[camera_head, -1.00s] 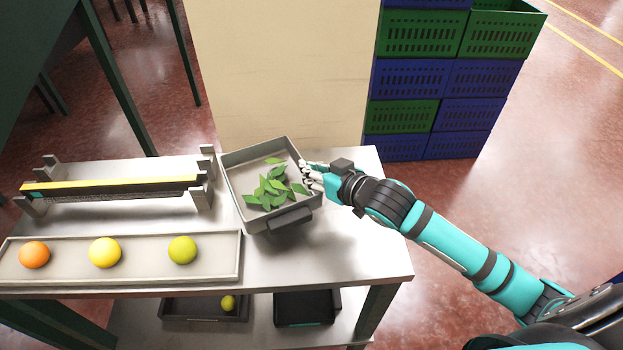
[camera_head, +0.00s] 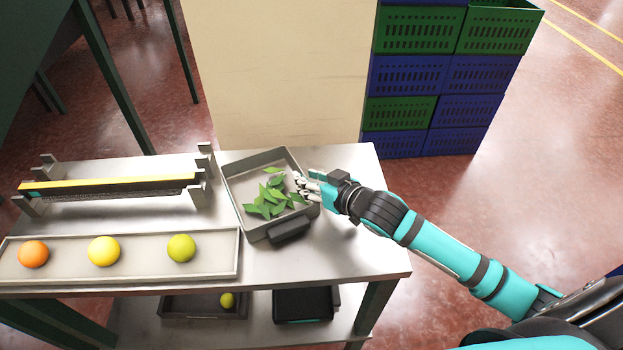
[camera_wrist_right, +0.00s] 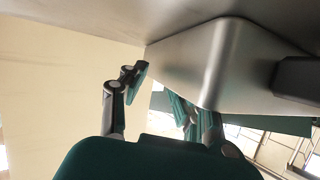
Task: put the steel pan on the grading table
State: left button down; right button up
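The steel pan (camera_head: 272,238), a grey rectangular tray with green leaves (camera_head: 268,202) in it and a dark handle block on its near side, appears to sit on the grading table (camera_head: 345,255), right of the long tray. My right gripper (camera_head: 308,186) is at the pan's right wall, with pale finger parts over the rim. In the right wrist view, the pan's wall (camera_wrist_right: 205,62) and dark handle fill the upper right. The gripper's fingers (camera_wrist_right: 158,98) are spread apart near the pan's corner; one finger is partly overlapped by the pan. My left gripper is not in view.
A long shallow tray (camera_head: 140,275) holds an orange, a yellow and a green fruit. A yellow-topped bar fixture (camera_head: 110,184) stands behind it. Dark trays, one with a small fruit, sit on the lower shelf (camera_head: 258,335). Crates (camera_head: 440,85) are stacked behind. The table's right end is clear.

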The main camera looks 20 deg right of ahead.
jog(key=b+v, duration=0.1)
jog(key=v, duration=0.9)
jog(key=shift+s+d+r, duration=0.1)
jog(key=shift+s+d, duration=0.05)
jog(key=shift+s, duration=0.15)
jog(key=shift+v, duration=0.75)
jog(key=shift+r, duration=0.1)
